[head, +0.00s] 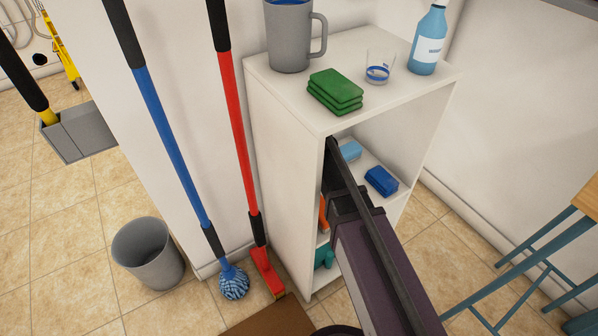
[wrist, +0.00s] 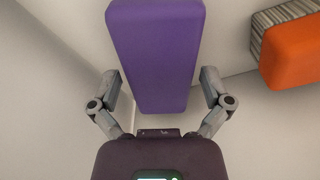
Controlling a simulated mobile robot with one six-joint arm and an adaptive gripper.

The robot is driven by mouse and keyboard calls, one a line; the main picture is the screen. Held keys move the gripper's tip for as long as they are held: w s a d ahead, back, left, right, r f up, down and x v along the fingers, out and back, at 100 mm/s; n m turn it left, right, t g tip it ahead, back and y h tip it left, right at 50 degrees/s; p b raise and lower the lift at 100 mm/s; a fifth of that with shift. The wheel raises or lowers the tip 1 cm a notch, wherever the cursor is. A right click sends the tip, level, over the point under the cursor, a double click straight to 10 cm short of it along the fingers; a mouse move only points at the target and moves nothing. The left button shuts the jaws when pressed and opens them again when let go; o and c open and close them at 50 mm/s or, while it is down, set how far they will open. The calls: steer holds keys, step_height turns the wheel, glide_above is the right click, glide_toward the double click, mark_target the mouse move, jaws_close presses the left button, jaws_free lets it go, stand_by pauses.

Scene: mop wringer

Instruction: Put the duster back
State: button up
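The duster, a purple block with rounded edges (wrist: 153,50), shows in the middle of the wrist view. In the head view my arm reaches in front of the white shelf unit (head: 284,170), and the fingers and the purple duster are hidden there. An orange block with a striped grey side (wrist: 290,55) sits to the right in the wrist view, apart from the purple one. An orange thing also shows inside the shelf unit in the head view (head: 323,213).
Blue blocks (head: 381,180) lie on an inner shelf. A teal thing (head: 324,256) is lower down. On top stand a grey mug (head: 287,38), green sponges (head: 335,91), a glass (head: 378,68) and a blue bottle (head: 428,42).

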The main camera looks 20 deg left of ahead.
steer(key=shift+r, duration=0.15)
steer(key=r+p, duration=0.7)
steer(key=shift+w+d+r+p, duration=0.15)
steer(key=shift+w+d+p, duration=0.05)
steer(key=shift+d+p, duration=0.2)
stand_by(0.4)
stand_by(0.9)
steer(key=s+d+m, duration=0.3)
steer(key=d+m, duration=0.8)
steer(key=d, duration=0.7)
steer(key=s+d+m+h, duration=0.1)
steer(key=s+d+m, duration=0.2)
steer(key=d+m, duration=0.9)
steer(key=shift+s+d+m+t, duration=0.15)
steer(key=shift+d+m+t, duration=0.15)
steer(key=shift+d, duration=2.6)
steer(key=shift+c, duration=0.2)
